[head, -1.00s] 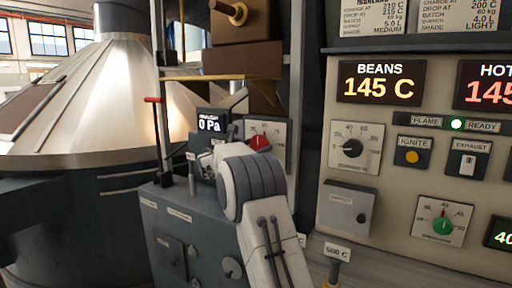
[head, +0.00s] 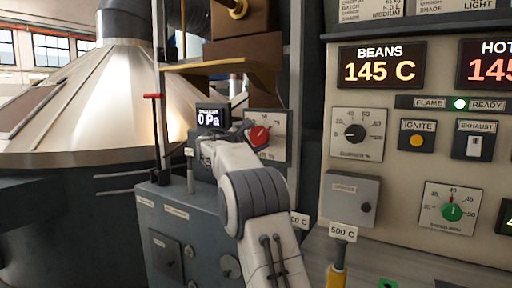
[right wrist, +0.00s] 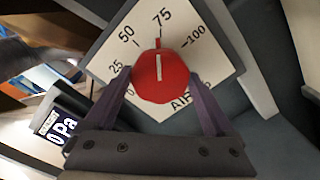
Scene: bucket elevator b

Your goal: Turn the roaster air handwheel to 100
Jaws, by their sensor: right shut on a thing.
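The roaster air handwheel is a red knob (head: 259,135) on a pale square dial plate (head: 280,150), left of the main control panel. In the right wrist view the red knob (right wrist: 162,78) fills the middle, and its white line and small pointer stand close to the 75 mark on the dial plate (right wrist: 215,62). My right gripper (right wrist: 162,95) is shut on the knob, with a finger on each side. In the head view my right gripper (head: 243,135) is partly hidden by its own wrist. My left gripper is out of view.
A small display reading 0 Pa (head: 210,118) stands just left of the dial. A red-topped rod (head: 152,97) rises further left. The control panel (head: 400,190) with its knobs is on the right. A brown ledge (head: 225,75) hangs above.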

